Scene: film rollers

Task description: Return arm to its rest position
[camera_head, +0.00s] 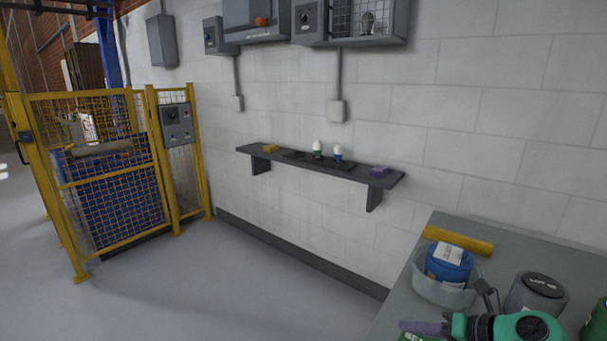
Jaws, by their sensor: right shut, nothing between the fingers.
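My right gripper (424,327) is at the bottom right edge of the view, with its purple fingers pointing left. The fingers are shut and hold nothing. Behind them is my green and black wrist. The gripper shows over the grey table (398,305), and I cannot tell its height above the top. My left gripper is not in view.
On the table are a yellow roll (459,240), a blue container (449,262) in a clear bowl (430,291), a dark lidded can (537,294) and a green can (600,320). A wall shelf (335,171) holds small items. A yellow fence (112,171) stands left; the floor between is clear.

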